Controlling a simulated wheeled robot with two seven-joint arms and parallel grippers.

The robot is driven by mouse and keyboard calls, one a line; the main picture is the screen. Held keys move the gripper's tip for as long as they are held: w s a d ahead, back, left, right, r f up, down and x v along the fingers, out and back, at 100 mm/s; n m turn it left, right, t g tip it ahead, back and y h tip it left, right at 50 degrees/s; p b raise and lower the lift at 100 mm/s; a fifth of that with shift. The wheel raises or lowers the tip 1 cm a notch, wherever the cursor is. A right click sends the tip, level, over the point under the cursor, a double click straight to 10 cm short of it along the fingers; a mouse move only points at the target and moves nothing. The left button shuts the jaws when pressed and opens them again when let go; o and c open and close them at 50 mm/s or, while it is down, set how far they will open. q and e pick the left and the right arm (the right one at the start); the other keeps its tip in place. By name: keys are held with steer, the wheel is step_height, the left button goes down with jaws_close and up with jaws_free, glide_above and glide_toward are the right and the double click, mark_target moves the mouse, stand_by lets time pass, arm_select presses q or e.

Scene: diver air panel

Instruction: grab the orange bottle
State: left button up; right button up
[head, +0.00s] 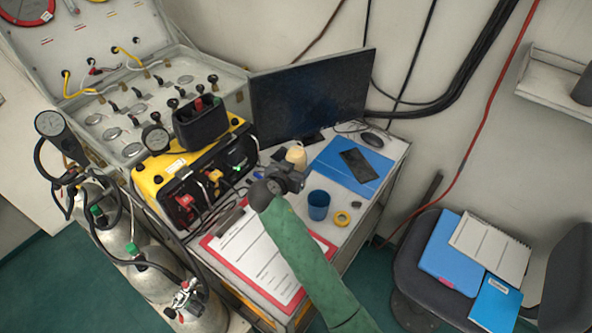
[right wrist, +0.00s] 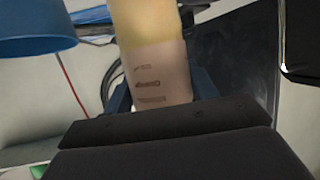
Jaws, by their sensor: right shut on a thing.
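The bottle (head: 297,155) looks pale cream to yellow rather than strong orange. In the head view it stands just beyond my right gripper (head: 290,172), in front of the monitor. In the right wrist view the bottle (right wrist: 152,55) is upright between the two fingers of my right gripper (right wrist: 162,92), with a yellow upper part, a paler lower part and dark printed marks. The gripper is shut on it. The bottle's lower end is hidden by my gripper, so I cannot tell whether it touches the desk. My left gripper is not in view.
A blue cup (head: 318,205) and a yellow tape roll (head: 342,218) stand right of my gripper. A blue folder (head: 335,178) with a dark phone (head: 360,165) lies behind. The monitor (head: 312,97) is close behind the bottle; a red clipboard (head: 212,244) lies in front.

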mark_target(296, 158)
steer(key=shift+r+p, duration=0.5)
steer(key=shift+r, duration=1.55)
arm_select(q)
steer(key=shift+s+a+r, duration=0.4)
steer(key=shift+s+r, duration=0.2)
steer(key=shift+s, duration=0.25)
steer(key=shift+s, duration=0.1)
arm_select(e)
steer(key=shift+r, duration=0.1)
